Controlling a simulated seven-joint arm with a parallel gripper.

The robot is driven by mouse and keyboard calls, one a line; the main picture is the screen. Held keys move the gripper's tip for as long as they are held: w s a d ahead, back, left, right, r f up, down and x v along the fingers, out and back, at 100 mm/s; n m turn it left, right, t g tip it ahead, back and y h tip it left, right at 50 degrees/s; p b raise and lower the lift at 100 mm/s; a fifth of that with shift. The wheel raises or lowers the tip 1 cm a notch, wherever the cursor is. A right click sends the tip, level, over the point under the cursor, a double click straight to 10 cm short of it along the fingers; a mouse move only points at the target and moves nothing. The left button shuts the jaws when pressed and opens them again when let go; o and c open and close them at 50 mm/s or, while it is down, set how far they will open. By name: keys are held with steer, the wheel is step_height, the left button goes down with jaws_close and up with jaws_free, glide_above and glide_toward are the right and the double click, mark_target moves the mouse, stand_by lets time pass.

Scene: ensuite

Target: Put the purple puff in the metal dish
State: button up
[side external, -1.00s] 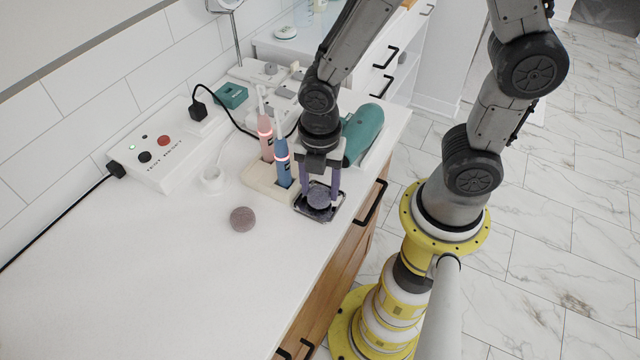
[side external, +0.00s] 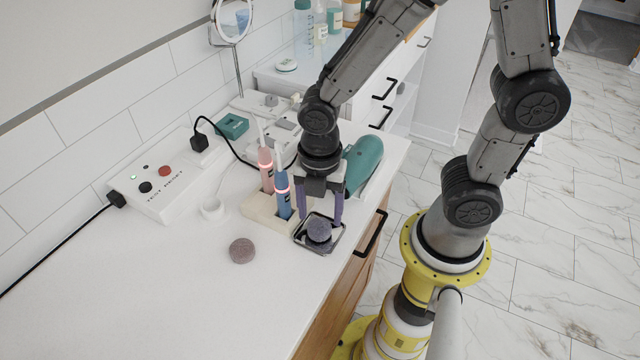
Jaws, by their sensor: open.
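The purple puff (side external: 319,231) lies in the metal dish (side external: 303,244), a dark, shallow square tray near the counter's front edge. My gripper (side external: 322,221) is open above the dish, with its purple fingers apart on either side of the puff. The fingertips reach down close to the dish's level; whether they touch the puff or the rim, I cannot tell. A second round puff (side external: 242,251), brownish mauve, lies on the bare counter to the left of the dish.
A beige stand (side external: 262,213) with a pink and a blue toothbrush is close to the left of my gripper. A teal hair dryer (side external: 363,160) lies behind it. A white test box (side external: 160,180) with cables is at the wall. The front-left counter is clear.

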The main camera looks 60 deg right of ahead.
mark_target(320, 223)
step_height(320, 223, up, 9)
steer(key=s+d+r+m+t, duration=0.2)
steer(key=s+d+r+m, duration=0.1)
steer(key=m, duration=0.7)
steer(key=s+d+r+m+t, duration=0.3)
steer(key=d+r+m, duration=0.1)
steer(key=m, duration=0.7)
steer(key=shift+s+d+r+t, duration=0.3)
steer(key=shift+s+r, duration=0.05)
steer(key=shift+r, duration=0.15)
